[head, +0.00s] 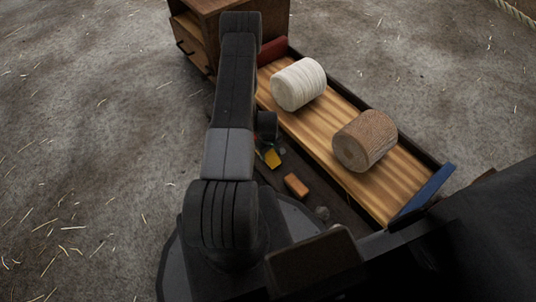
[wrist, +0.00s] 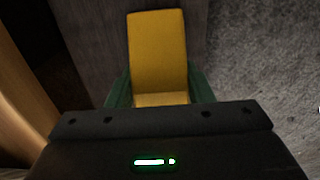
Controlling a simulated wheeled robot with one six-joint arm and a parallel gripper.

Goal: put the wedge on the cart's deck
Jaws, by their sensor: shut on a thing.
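The yellow wedge (wrist: 157,48) is between the green fingers of my gripper (wrist: 160,88) in the wrist view. My gripper is shut on it, and the gripper body hides the wedge's near end. In the head view the wedge (head: 272,158) is small and partly hidden by my arm. It is over a dark strip left of the cart's deck (head: 325,150), a long striped wooden surface with a dark rim, and it is not over the deck. I cannot tell whether the wedge touches the dark strip.
A white roll (head: 298,84) and a brown twine roll (head: 365,140) lie on the deck. The deck has a red end (head: 272,50) and a blue end (head: 422,190). An orange-brown block (head: 296,186) lies on the dark strip. A wooden cabinet (head: 193,40) stands behind.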

